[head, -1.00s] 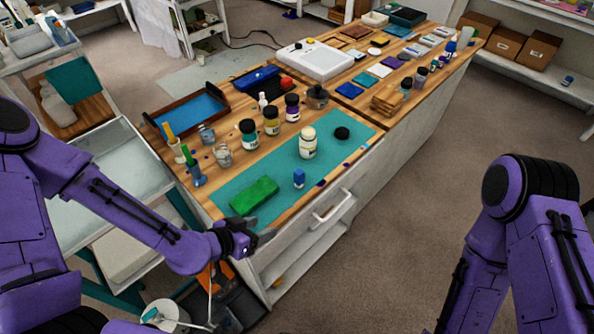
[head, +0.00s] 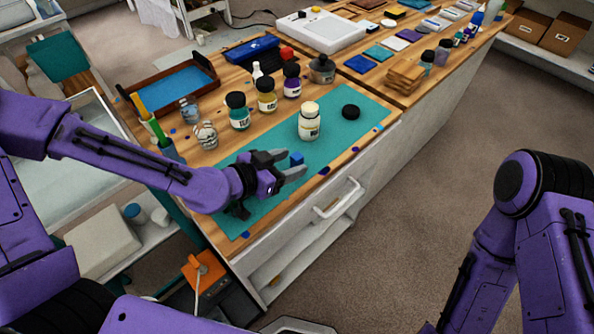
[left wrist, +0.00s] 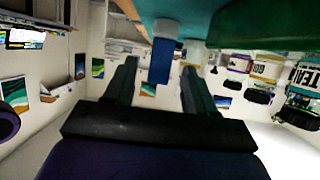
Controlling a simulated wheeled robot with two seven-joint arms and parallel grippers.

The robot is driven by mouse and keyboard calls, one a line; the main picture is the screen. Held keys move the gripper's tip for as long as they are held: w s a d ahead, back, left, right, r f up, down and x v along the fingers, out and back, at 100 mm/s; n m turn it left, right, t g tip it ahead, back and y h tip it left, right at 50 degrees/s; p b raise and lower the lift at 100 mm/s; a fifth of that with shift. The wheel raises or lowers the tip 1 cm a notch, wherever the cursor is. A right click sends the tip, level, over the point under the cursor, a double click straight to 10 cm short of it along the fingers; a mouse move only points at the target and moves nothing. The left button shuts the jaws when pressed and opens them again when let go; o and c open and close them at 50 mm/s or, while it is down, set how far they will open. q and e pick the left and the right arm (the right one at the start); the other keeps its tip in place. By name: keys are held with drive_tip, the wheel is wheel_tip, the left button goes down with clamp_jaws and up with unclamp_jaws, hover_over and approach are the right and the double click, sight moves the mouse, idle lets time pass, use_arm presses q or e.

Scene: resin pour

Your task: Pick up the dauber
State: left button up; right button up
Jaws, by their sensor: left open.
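The dauber, a small blue upright piece (head: 296,158), stands on the teal mat (head: 345,137) near the front edge of the bench. My left gripper (head: 283,164) reaches in low over the mat from the left, its jaws open and pointing at the dauber. In the left wrist view, the dauber (left wrist: 162,62) hangs inverted, with a pale end against the mat, in line with the gap between the open fingers (left wrist: 160,82). I cannot tell how far it is between them. Only my right arm's upper links show; its gripper is out of view.
A cream-lidded jar (head: 309,122) and a black disc (head: 350,112) stand on the mat beyond the dauber. Several dark-lidded bottles stand behind, including a teal one (head: 238,112). The green block is hidden behind my gripper in the head view. A drawer handle (head: 338,199) juts from the bench front.

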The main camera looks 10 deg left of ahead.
sight(302, 156)
use_arm(q)
drive_tip(key=w+d, duration=0.1)
drive_tip(key=w+d+p, duration=0.1)
drive_tip(key=w, duration=0.1)
drive_tip(key=shift+d+f, duration=0.2)
drive_tip(key=shift+f, duration=0.1)
drive_tip(key=shift+w+d+f, duration=0.2)
drive_tip(key=shift+w+f, duration=0.05)
drive_tip(key=shift+w, duration=0.2)
drive_tip(key=shift+s+a, duration=0.1)
drive_tip(key=shift+c, duration=1.3)
clamp_jaws()
use_arm(e)
drive_tip(key=shift+s+r, duration=0.1)
drive_tip(key=shift+r, duration=0.45)
use_arm(q)
drive_tip(key=shift+r, duration=0.1)
